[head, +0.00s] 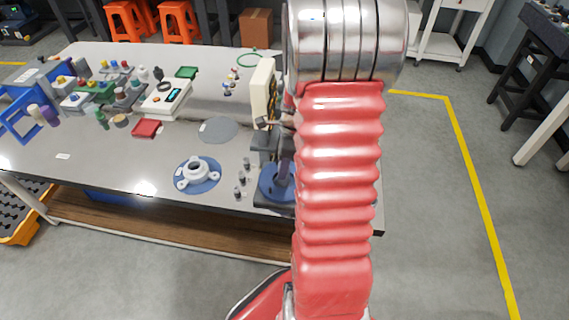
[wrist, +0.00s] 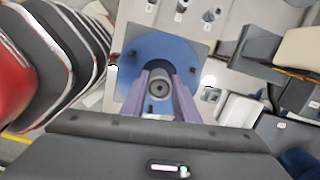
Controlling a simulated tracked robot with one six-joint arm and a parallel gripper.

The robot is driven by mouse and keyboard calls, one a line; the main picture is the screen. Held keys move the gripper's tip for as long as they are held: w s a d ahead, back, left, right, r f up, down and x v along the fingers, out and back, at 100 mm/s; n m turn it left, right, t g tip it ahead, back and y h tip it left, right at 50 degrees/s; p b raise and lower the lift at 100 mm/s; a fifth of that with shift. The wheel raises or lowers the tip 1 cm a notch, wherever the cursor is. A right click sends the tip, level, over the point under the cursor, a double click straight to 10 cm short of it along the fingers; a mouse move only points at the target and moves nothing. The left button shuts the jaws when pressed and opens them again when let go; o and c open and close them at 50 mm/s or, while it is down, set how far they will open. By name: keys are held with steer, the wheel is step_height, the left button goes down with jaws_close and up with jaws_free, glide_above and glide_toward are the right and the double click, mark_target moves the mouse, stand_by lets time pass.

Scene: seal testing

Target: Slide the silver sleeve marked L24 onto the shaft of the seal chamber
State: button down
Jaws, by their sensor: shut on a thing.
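In the wrist view my gripper (wrist: 159,92) has its two purple-grey fingers shut on a round grey sleeve (wrist: 158,87), seen end-on with a dark centre. The L24 mark cannot be read. The sleeve is over the blue round body of the seal chamber (wrist: 150,46), which sits on a grey plate. The shaft is not distinguishable, so I cannot tell whether the sleeve is around it or above it. In the head view the blue chamber (head: 268,188) stands at the table's front right, partly hidden by my red arm.
Several small silver sleeves (head: 241,178) stand left of the chamber. A white flanged part (head: 197,173) lies on a blue disc farther left. A cream instrument (head: 262,92) stands close behind the chamber.

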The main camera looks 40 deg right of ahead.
steer(key=shift+f, duration=0.85)
stand_by(0.8)
steer(key=c, duration=1.3)
jaws_free()
steer(key=shift+r, duration=0.1)
steer(key=shift+r, duration=4.4)
steer(key=shift+n, duration=0.3)
